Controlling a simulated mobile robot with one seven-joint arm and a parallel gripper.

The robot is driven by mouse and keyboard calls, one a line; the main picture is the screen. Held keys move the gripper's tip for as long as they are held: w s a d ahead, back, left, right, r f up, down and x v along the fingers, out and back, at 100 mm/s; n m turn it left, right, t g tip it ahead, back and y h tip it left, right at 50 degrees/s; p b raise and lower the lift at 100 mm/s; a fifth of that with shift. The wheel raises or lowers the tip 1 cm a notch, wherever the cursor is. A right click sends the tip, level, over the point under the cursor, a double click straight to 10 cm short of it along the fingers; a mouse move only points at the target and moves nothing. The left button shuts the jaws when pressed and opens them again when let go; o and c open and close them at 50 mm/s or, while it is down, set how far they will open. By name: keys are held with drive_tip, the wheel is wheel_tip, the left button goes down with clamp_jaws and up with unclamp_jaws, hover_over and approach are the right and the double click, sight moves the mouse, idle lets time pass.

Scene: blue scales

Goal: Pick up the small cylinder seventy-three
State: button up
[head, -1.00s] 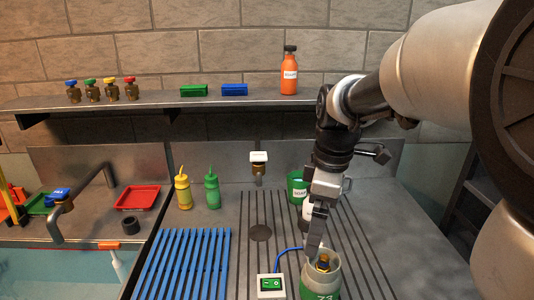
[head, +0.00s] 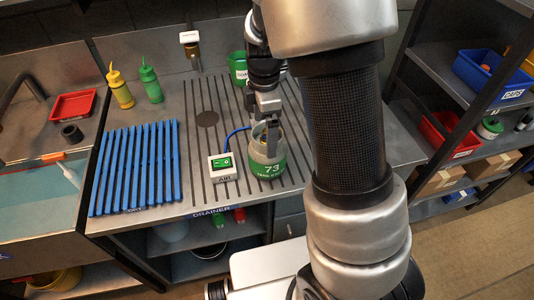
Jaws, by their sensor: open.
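The small cylinder seventy-three (head: 266,167) stands upright on the grooved drainer top (head: 205,85) in the head view. It is grey with a green band marked 73. My gripper (head: 272,148) points down at the cylinder's top, and its open fingers overlap the upper part of the cylinder in the picture. The fingers hide the middle of the cylinder's top. I cannot tell whether they touch it. The cylinder is not lifted.
A green-switched box labelled AIR (head: 222,167) sits just left of the cylinder, with a blue hose. A blue slatted rack (head: 135,165) lies further left. A green bucket (head: 238,68) stands behind my gripper. Yellow (head: 120,90) and green (head: 151,84) bottles stand at the back left.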

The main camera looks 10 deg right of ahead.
drive_tip(key=shift+s+d+f, duration=0.1)
drive_tip(key=shift+d+f, duration=0.1)
drive_tip(key=shift+f, duration=1.15)
drive_tip(key=shift+s+d+f, duration=0.1)
drive_tip(key=shift+d+f, duration=0.05)
drive_tip(key=shift+f, duration=1.15)
drive_tip(key=shift+w, duration=0.15)
drive_tip(key=c, duration=1.9)
